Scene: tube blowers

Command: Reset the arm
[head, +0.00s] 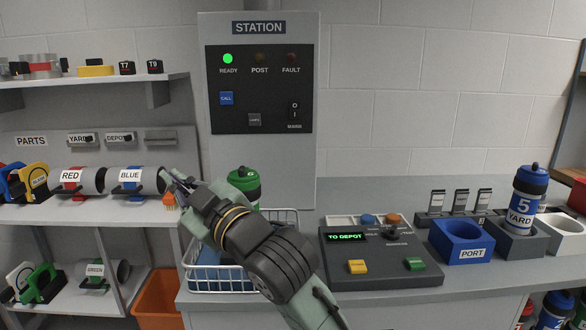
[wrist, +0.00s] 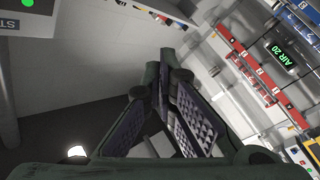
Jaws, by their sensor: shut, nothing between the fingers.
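My gripper (head: 172,182) is shut and empty in the head view, raised at the left centre with its fingertips just in front of the right end of the shelf. The wrist view shows its two fingers (wrist: 165,75) meeting at the tips with nothing between them. My arm reaches up from the bottom centre, in front of the counter. The wrist camera looks toward the wall, part of the station panel (head: 262,90) and a tilted red rack (wrist: 255,75).
A white wire basket (head: 235,284) stands behind my arm, with a green canister (head: 243,183) near it. Right of it are a control console (head: 372,275) reading "TO DEPOT", a blue PORT holder (head: 462,240) and a blue YARD canister (head: 526,198). Shelves with labelled parts stand left.

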